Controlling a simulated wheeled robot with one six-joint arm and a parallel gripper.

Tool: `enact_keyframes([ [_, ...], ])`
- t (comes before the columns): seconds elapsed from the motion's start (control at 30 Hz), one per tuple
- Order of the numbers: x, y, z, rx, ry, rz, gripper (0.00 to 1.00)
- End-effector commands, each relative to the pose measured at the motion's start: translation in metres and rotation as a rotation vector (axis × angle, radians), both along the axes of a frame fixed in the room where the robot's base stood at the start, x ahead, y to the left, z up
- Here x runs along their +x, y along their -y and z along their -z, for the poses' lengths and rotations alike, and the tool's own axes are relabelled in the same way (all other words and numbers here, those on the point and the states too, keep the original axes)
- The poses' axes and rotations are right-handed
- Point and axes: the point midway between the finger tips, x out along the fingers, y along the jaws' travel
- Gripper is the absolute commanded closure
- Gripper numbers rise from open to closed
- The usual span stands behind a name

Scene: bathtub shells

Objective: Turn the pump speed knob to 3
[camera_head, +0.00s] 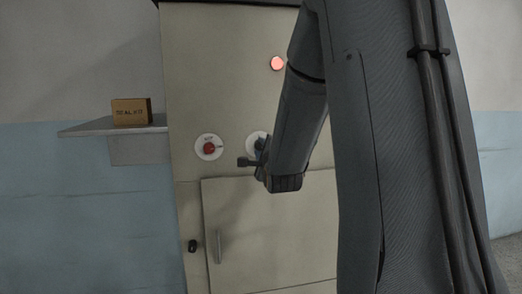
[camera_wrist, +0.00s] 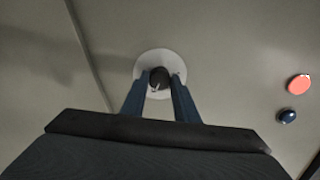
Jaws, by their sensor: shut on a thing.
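A dark round knob (camera_wrist: 160,76) with a pale pointer mark sits on a white dial plate (camera_wrist: 145,64) in the wrist view. My gripper (camera_wrist: 160,82) is shut on this knob, one blue finger on each side. In the head view the same white dial (camera_head: 251,139) is mostly hidden behind my gripper (camera_head: 257,150). A second dial with a red knob (camera_head: 209,148) is to its left on the cabinet front, apart from my gripper. The dial numbers are too small to read, so I cannot tell the setting or which knob is the pump speed.
The beige cabinet (camera_head: 225,90) has a lit red lamp (camera_head: 277,63) above and a door with a vertical handle (camera_head: 219,246) below. A dark latch (camera_head: 192,246) is beside the door. A small brown box (camera_head: 131,112) stands on a grey wall shelf (camera_head: 85,128) at left.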

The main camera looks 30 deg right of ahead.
Motion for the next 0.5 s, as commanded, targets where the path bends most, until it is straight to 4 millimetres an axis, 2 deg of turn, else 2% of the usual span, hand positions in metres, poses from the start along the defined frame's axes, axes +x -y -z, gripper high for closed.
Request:
enact_keyframes([
  [0.33, -0.0003, -0.0003, 0.0011, 0.003, -0.001, -0.001, 0.95],
  [0.37, -0.0002, -0.0003, 0.0012, 0.002, -0.001, -0.001, 0.69],
  [0.43, -0.0002, -0.0003, 0.0010, 0.002, -0.001, -0.001, 0.57],
  [0.5, -0.0002, -0.0002, 0.0008, 0.002, -0.001, -0.001, 0.54],
])
